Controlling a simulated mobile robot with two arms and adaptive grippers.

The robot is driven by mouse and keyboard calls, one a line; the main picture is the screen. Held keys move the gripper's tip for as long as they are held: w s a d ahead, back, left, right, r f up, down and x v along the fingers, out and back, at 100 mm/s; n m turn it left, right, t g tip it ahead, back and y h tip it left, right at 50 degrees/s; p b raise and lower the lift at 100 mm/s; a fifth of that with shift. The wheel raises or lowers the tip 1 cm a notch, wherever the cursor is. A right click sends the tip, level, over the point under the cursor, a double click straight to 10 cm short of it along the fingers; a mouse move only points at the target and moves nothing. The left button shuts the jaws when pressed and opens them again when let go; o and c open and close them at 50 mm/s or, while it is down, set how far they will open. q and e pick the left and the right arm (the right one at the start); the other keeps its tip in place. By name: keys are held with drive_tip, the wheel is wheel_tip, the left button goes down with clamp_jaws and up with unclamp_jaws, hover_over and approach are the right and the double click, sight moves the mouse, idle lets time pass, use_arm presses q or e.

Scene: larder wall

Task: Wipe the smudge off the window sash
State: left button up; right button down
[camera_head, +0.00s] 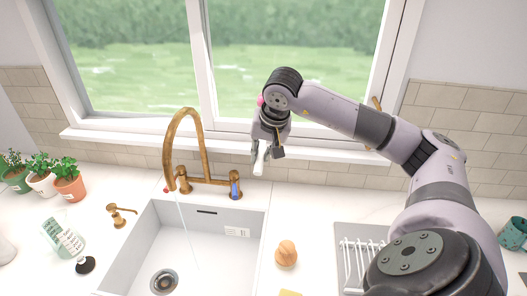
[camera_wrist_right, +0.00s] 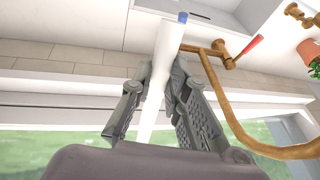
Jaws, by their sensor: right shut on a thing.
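The window sash (camera_head: 205,62) stands behind the sink in the head view, with its white upright dividing two panes. A small pink patch (camera_head: 261,101) shows beside my right wrist; I cannot tell whether it is the smudge. My right gripper (camera_head: 266,150) is in front of the sill, to the right of the tap, pointing down. It is shut on a narrow white thing (camera_head: 260,161), which hangs below the fingers. In the wrist view the white thing (camera_wrist_right: 163,60) runs between the fingers (camera_wrist_right: 155,105); what it is I cannot tell. My left gripper is out of view.
The brass tap (camera_head: 189,125) with red and blue handles rises close left of my right gripper over the white sink (camera_head: 215,260). A wooden knob-shaped object (camera_head: 286,253), a dish rack (camera_head: 362,258) and potted plants (camera_head: 68,180) stand on the counter.

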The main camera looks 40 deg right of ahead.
wheel_tip(320, 180, up, 2)
drive_tip(key=shift+p, duration=0.45)
drive_tip(key=s+d+b, duration=0.6)
drive_tip(key=s+b, duration=0.2)
drive_tip(key=b, duration=0.4)
drive_tip(key=shift+d+f, duration=0.15)
drive_tip(key=shift+d, duration=0.1)
